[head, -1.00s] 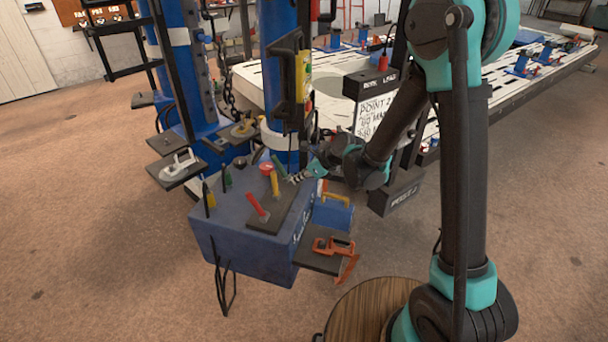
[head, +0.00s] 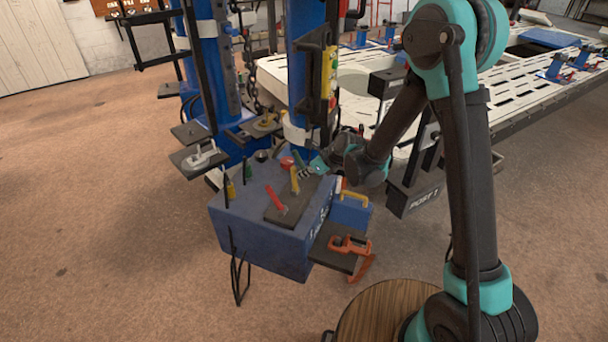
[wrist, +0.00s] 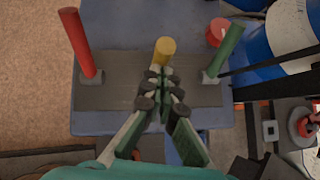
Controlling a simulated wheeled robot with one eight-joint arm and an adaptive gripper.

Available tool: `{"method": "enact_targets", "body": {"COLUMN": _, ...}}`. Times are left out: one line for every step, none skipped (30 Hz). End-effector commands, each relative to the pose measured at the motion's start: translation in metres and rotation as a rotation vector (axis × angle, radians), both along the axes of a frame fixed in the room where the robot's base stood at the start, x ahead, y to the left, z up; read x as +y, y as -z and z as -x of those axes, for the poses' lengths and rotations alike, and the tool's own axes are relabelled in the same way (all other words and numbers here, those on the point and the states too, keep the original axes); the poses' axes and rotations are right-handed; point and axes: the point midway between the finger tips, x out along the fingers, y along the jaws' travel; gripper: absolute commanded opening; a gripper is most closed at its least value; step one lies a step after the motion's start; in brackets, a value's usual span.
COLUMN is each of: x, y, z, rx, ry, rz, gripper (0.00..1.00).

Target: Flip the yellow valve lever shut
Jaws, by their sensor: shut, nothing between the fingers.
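The yellow valve lever (head: 294,180) stands nearly upright on a dark plate (head: 272,216) on top of a blue box. In the wrist view the yellow lever (wrist: 165,49) is seen almost end-on, in the middle of the plate (wrist: 118,70). A red lever (wrist: 76,38) leans on its left and a green lever (wrist: 229,45) leans on its right. My gripper (head: 306,172) is shut and empty, just right of the yellow lever in the head view. In the wrist view my fingertips (wrist: 160,80) are close to the lever's near side; whether they touch it I cannot tell. The lever's base is hidden behind them.
The red lever (head: 275,200) stands close by on the plate. A round red knob (wrist: 218,31) is behind the green lever. A blue padlock-like box with a yellow handle (head: 352,206) and an orange clamp (head: 349,244) flank the box's right side. Blue posts (head: 305,90) rise behind.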

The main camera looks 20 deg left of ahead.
Motion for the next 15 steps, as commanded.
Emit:
{"method": "enact_targets", "body": {"x": 0.002, "y": -0.001, "z": 0.000, "rx": 0.002, "ry": -0.003, "rz": 0.011, "gripper": 0.00}}
{"method": "enact_targets", "body": {"x": 0.004, "y": -0.001, "z": 0.001, "rx": 0.003, "ry": -0.003, "rz": 0.022, "gripper": 0.00}}
{"method": "enact_targets", "body": {"x": 0.007, "y": -0.002, "z": 0.001, "rx": 0.004, "ry": -0.006, "rz": 0.043, "gripper": 0.00}}
{"method": "enact_targets", "body": {"x": 0.009, "y": -0.002, "z": 0.001, "rx": 0.005, "ry": -0.005, "rz": 0.060, "gripper": 0.00}}
{"method": "enact_targets", "body": {"x": 0.011, "y": -0.003, "z": 0.000, "rx": 0.006, "ry": -0.006, "rz": 0.078, "gripper": 0.00}}
{"method": "enact_targets", "body": {"x": 0.015, "y": -0.004, "z": 0.000, "rx": 0.008, "ry": -0.006, "rz": 0.102, "gripper": 0.00}}
{"method": "enact_targets", "body": {"x": 0.020, "y": -0.005, "z": 0.000, "rx": 0.007, "ry": -0.005, "rz": 0.114, "gripper": 0.00}}
{"method": "enact_targets", "body": {"x": 0.027, "y": -0.006, "z": -0.001, "rx": 0.008, "ry": -0.004, "rz": 0.115, "gripper": 0.00}}
{"method": "enact_targets", "body": {"x": 0.035, "y": -0.006, "z": -0.001, "rx": 0.009, "ry": -0.004, "rz": 0.113, "gripper": 0.00}}
{"method": "enact_targets", "body": {"x": 0.039, "y": -0.006, "z": -0.002, "rx": 0.009, "ry": -0.004, "rz": 0.113, "gripper": 0.00}}
{"method": "enact_targets", "body": {"x": 0.043, "y": -0.005, "z": -0.003, "rx": 0.009, "ry": -0.003, "rz": 0.113, "gripper": 0.00}}
{"method": "enact_targets", "body": {"x": 0.047, "y": -0.005, "z": -0.003, "rx": 0.008, "ry": -0.001, "rz": 0.113, "gripper": 0.00}}
{"method": "enact_targets", "body": {"x": 0.049, "y": -0.005, "z": -0.004, "rx": 0.008, "ry": -0.001, "rz": 0.113, "gripper": 0.00}}
{"method": "enact_targets", "body": {"x": 0.051, "y": -0.004, "z": -0.004, "rx": 0.008, "ry": -0.001, "rz": 0.113, "gripper": 0.00}}
{"method": "enact_targets", "body": {"x": 0.052, "y": -0.005, "z": -0.004, "rx": 0.008, "ry": -0.001, "rz": 0.113, "gripper": 0.00}}
